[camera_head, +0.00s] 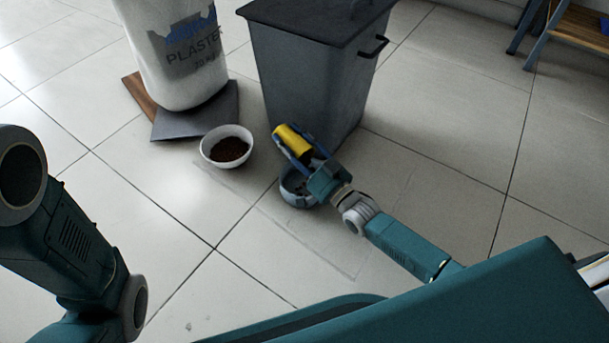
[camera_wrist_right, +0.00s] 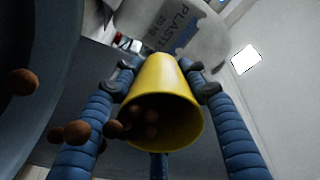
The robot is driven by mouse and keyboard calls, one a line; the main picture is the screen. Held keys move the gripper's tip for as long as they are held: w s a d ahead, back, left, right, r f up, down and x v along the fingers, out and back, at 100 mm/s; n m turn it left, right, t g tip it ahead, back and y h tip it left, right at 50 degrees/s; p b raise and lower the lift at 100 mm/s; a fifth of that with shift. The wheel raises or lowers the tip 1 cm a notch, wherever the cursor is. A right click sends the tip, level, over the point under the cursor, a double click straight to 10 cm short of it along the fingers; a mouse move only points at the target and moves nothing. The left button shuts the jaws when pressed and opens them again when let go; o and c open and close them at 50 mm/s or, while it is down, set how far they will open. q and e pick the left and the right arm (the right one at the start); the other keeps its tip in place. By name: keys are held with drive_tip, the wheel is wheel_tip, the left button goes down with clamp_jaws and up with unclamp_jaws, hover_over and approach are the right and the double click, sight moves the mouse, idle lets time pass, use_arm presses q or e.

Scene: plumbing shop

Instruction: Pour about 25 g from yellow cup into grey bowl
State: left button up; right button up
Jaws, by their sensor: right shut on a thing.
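The yellow cup (camera_head: 293,138) is held by my right gripper (camera_head: 290,146), whose blue fingers are shut around its sides. In the right wrist view the yellow cup (camera_wrist_right: 165,78) is tipped with its mouth toward the camera, between the fingers of the right gripper (camera_wrist_right: 166,82). Brown balls (camera_wrist_right: 75,131) show inside its mouth and several are outside it, to the left. The grey bowl (camera_head: 297,193) stands on the floor just below the gripper, partly covered by it; its contents cannot be made out. My left gripper is out of view.
A white bowl (camera_head: 228,135) with brown granules stands left of the cup. A grey bin (camera_head: 310,85) stands close behind the cup. A plaster sack (camera_head: 175,65) rests on boards at the back left. The tiled floor in front is clear.

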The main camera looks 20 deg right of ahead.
drive_tip(key=shift+r, duration=0.1)
idle(0.3)
drive_tip(key=f+g, duration=0.1)
drive_tip(key=f+g+h, duration=0.1)
drive_tip(key=f, duration=0.1)
drive_tip(key=shift+w+a, duration=0.1)
drive_tip(key=shift+w, duration=0.25)
drive_tip(key=shift+r+g, duration=0.3)
drive_tip(key=shift+g, duration=0.1)
drive_tip(key=shift+w+a+f, duration=0.1)
